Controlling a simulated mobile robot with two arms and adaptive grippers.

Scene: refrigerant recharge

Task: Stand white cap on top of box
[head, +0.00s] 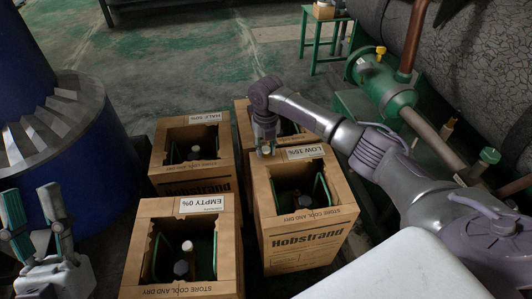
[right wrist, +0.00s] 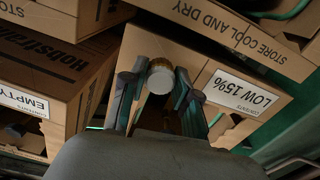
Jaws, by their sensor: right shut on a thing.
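The white cap (right wrist: 161,78) is between the fingers of my right gripper (right wrist: 158,88), with a brass-coloured part beside it. In the head view the right gripper (head: 266,148) points down at the far left corner of the open cardboard box labelled LOW 15% (head: 262,205), beside its label. The cap shows there as a small pale spot (head: 266,150) at the fingertips, close to the box's top rim. I cannot tell whether it touches the cardboard. My left gripper (head: 30,207) is open and empty at the lower left, away from the boxes.
Open boxes labelled EMPTY 0% (head: 228,245) and HALF 50% (head: 228,160) stand to the left, with dark cylinders inside. Another box (head: 241,122) is behind my right gripper. A blue tank (head: 95,150) is at left; green pipework (head: 385,88) is at right.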

